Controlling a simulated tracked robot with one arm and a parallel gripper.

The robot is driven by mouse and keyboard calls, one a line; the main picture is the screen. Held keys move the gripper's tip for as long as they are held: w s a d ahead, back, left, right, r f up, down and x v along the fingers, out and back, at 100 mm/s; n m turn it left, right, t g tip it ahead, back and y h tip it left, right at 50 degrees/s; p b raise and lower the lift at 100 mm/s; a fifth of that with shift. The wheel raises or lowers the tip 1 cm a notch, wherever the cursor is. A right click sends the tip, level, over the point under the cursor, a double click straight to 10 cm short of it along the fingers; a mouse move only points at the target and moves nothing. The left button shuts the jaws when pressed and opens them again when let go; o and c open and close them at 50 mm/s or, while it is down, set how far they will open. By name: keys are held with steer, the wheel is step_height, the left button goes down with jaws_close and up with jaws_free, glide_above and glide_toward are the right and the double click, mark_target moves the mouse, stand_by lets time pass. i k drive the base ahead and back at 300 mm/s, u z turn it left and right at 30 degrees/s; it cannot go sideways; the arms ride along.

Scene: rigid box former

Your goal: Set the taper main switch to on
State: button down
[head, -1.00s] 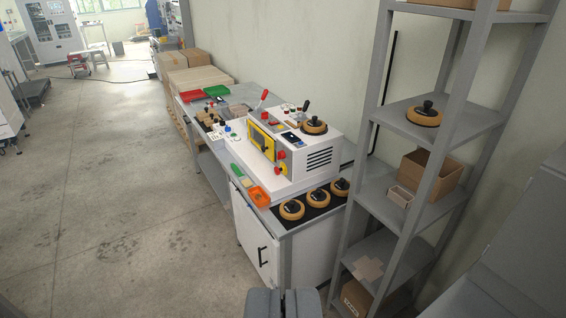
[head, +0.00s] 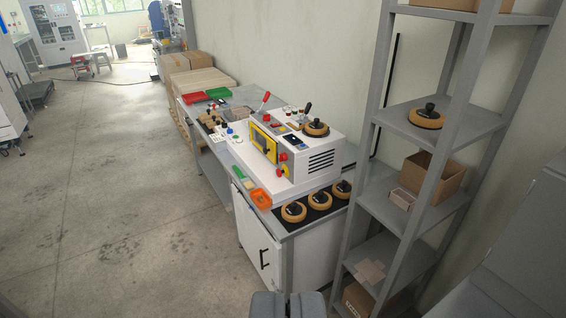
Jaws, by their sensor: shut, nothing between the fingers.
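The white taper machine (head: 312,173) stands on the workbench near the centre of the head view. Its front has a yellow-framed panel (head: 264,143) and red knobs. A red knob on a yellow plate (head: 284,171) sits low at the front right corner and looks like a main switch; I cannot read its position or any label. Levers with red and black handles stand on top. My gripper (head: 288,298) is at the bottom edge, shut and empty, well short of the machine and apart from everything.
On the bench lie an orange tray (head: 260,198), tape rolls on a black mat (head: 318,203), and red and green trays behind. A grey shelf rack (head: 376,195) stands close on the right. The floor (head: 110,200) on the left is clear.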

mark_target(283, 157)
steer(key=u, duration=0.25)
steer(key=i, duration=2.3)
steer(key=u, duration=0.15)
